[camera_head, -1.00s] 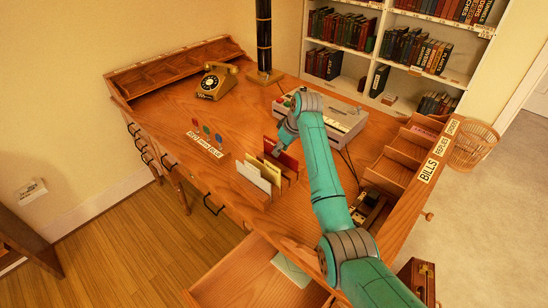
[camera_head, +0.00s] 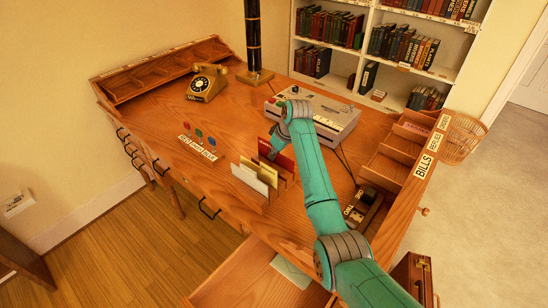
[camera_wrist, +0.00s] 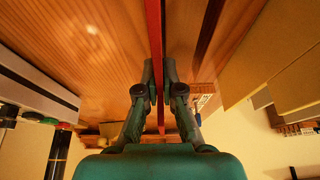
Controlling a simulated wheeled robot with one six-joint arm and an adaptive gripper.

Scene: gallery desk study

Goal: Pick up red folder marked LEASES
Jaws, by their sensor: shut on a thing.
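The red folder (camera_head: 284,157) stands upright behind a yellow folder (camera_head: 263,171) and a white folder (camera_head: 247,180) in a wooden rack on the desk. My gripper (camera_wrist: 159,72) is shut on the red folder, which shows edge-on as a thin red strip (camera_wrist: 154,25) between the two fingers in the wrist view. My arm hides part of the folder in the head view. No LEASES lettering is readable. I cannot tell whether the folder is clear of the rack.
A grey machine (camera_head: 335,115) stands close behind the arm. A gold telephone (camera_head: 207,83) and a dark column (camera_head: 253,40) are at the back. Wooden trays labelled BILLS (camera_head: 424,166) line the right edge. The desk's left middle is mostly clear.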

